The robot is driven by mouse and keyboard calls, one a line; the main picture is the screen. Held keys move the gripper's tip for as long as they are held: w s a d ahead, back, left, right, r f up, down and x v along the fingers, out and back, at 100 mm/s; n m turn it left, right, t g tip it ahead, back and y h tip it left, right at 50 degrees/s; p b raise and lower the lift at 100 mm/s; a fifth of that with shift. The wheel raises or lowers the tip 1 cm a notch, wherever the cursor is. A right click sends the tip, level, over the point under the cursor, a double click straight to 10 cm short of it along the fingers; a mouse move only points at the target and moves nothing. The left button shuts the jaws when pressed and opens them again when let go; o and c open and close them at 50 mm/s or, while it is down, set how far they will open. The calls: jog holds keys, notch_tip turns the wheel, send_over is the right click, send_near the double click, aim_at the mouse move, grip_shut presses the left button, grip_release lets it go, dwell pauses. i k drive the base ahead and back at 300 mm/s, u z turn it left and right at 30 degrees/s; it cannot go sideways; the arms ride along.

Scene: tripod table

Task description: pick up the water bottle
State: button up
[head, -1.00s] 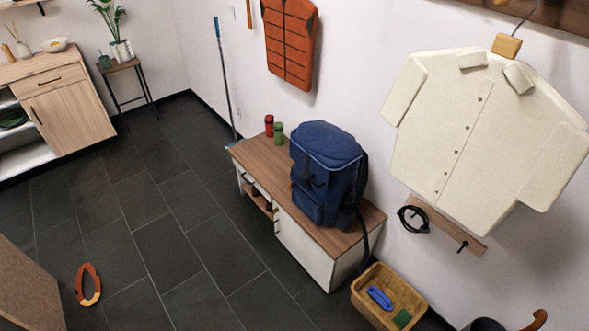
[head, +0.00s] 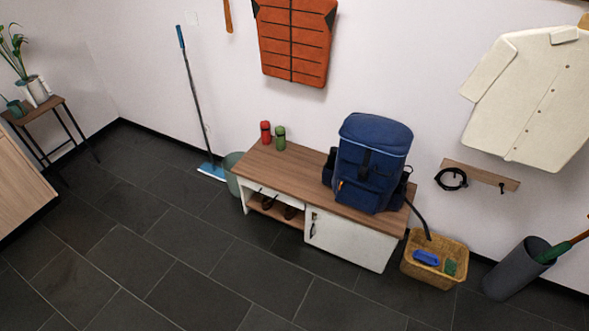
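Two small bottles stand upright side by side at the left back of a wood-topped bench (head: 290,169). One is a red bottle (head: 266,132) and the other is a green bottle (head: 280,138), slightly to its right. Either could be the water bottle; I cannot tell which. A blue backpack (head: 370,165) stands on the right part of the bench, apart from the bottles. My gripper is not in view.
A blue broom (head: 211,168) leans on the wall beside a grey-green bin (head: 232,172) left of the bench. A wicker basket (head: 408,268) and a dark umbrella stand (head: 517,268) are on the right. The dark tiled floor in front is clear.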

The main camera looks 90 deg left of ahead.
aim_at(330, 160)
jog(key=k, duration=0.45)
jog(key=u, duration=2.5)
jog(key=i, duration=1)
jog(key=u, duration=0.4)
jog(key=k, duration=1.35)
jog(key=u, duration=0.75)
jog(key=i, duration=3.35)
jog(key=z, duration=0.15)
